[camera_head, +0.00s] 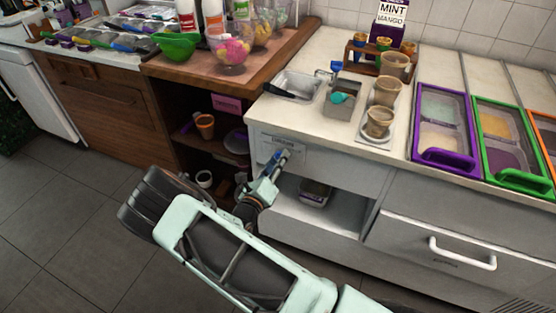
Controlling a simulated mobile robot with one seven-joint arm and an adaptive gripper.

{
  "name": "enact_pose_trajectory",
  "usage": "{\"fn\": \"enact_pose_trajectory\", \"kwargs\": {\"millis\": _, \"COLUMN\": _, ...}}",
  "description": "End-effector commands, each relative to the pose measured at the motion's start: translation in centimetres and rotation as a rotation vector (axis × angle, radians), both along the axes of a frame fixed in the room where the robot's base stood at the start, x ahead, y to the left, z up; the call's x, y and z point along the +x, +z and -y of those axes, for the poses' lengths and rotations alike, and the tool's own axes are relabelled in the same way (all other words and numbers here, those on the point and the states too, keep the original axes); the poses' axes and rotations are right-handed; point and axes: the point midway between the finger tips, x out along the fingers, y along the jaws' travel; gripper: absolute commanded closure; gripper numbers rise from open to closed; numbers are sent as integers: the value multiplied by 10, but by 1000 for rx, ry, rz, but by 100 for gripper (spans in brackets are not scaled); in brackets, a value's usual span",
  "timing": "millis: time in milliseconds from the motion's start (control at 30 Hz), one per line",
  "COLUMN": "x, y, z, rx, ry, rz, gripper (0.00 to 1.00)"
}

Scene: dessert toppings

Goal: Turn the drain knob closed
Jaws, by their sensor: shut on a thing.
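The drain knob (278,158) is a small blue handle on the front face of the white counter, below a small printed label. My gripper (274,166) is at this knob, at the end of my pale green arm reaching up from the bottom. Its fingers are shut on the knob. The fingers hide part of the knob, and the picture is too small to tell its exact turn angle.
An open shelf below the knob holds a small box (314,193). On the counter above stand a metal basin (299,83), a grey container (342,103) and stacked cups (387,92). A drawer handle (462,254) juts out at the right. Wooden shelves stand open at the left.

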Motion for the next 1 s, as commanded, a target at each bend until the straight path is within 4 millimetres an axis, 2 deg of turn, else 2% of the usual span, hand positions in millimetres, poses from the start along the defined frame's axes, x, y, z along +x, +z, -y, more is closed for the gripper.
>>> {"fn": "enact_pose_trajectory", "kwargs": {"millis": 267, "x": 0, "y": 0, "z": 0, "rx": -3, "ry": 1, "rz": -1, "gripper": 92}}
{"fn": "enact_pose_trajectory", "kwargs": {"millis": 300, "x": 0, "y": 0, "z": 0, "rx": -3, "ry": 1, "rz": -1, "gripper": 66}}
{"fn": "enact_pose_trajectory", "kwargs": {"millis": 433, "x": 0, "y": 0, "z": 0, "rx": -3, "ry": 1, "rz": -1, "gripper": 52}}
{"fn": "enact_pose_trajectory", "kwargs": {"millis": 767, "x": -2, "y": 0, "z": -1, "rx": -1, "ry": 1, "rz": 0, "gripper": 52}}
{"fn": "enact_pose_trajectory", "kwargs": {"millis": 867, "x": -11, "y": 0, "z": -5, "rx": -1, "ry": 3, "rz": -2, "gripper": 52}}
{"fn": "enact_pose_trajectory", "kwargs": {"millis": 1000, "x": -36, "y": -1, "z": -14, "rx": -1, "ry": 5, "rz": -3, "gripper": 52}}
